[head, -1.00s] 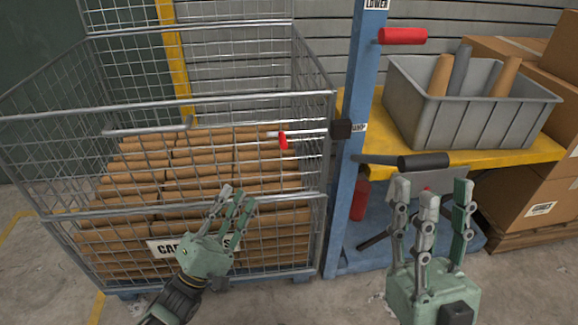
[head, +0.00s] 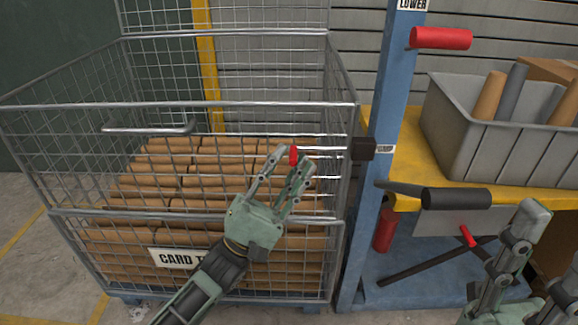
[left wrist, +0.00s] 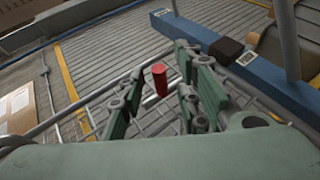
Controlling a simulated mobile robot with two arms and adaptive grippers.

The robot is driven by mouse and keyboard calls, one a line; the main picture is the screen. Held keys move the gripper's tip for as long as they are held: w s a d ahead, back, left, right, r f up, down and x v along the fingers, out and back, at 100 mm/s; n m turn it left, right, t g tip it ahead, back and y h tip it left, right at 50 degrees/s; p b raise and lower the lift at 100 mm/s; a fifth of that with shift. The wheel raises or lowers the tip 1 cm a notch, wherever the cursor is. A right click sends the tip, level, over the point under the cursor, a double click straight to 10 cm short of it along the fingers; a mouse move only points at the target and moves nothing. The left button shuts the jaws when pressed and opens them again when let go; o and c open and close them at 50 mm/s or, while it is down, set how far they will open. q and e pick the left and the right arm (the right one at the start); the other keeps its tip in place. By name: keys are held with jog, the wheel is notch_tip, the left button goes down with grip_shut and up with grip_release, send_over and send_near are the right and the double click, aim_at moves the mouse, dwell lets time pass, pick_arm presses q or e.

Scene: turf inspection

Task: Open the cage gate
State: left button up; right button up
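The wire cage (head: 180,105) stands at the left in the head view, with a bar handle (head: 148,128) on its front gate and cardboard tubes (head: 190,185) inside. A latch with a red knob (head: 293,155) sits near the gate's right end, beside the blue post. My left gripper (head: 282,165) is open, its fingertips at the red knob; the hand hides part of the gate. In the left wrist view the red knob (left wrist: 160,78) shows between the spread fingers, apart from them as far as I can tell. My right gripper (head: 520,235) is at the lower right, partly cut off.
A blue post (head: 385,110) with a red handle (head: 441,38) stands right of the cage. A black roller handle (head: 456,198) sticks out from it. A grey bin (head: 500,150) of tubes rests on a yellow shelf (head: 415,150).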

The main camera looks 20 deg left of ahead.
pick_arm(q)
jog(key=shift+c, duration=0.3)
grip_shut()
jog(key=shift+r, duration=0.1)
